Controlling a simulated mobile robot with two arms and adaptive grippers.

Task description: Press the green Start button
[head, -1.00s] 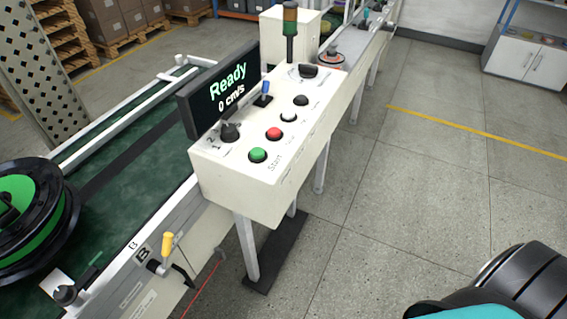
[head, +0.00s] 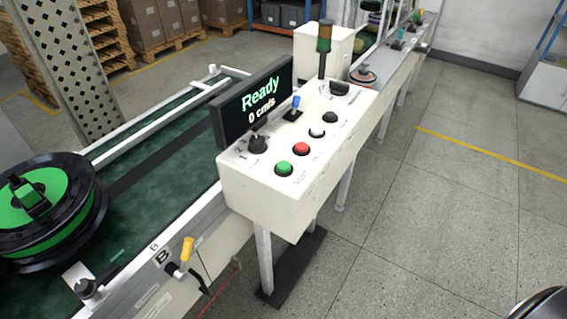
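The green Start button (head: 284,168) is at the near end of the top of a white control box (head: 262,199), with the word Start printed beside it. A red button (head: 301,149) sits just behind it, then a white button (head: 317,132) and a black one (head: 330,117). A screen (head: 252,102) on the box reads "Ready 0 cm/s". Neither of my grippers shows. Only a dark rounded piece of my own body shows at the bottom right corner.
A green conveyor belt (head: 150,165) runs left of the box, carrying a black and green reel (head: 45,212). The floor (head: 430,220) to the right is clear.

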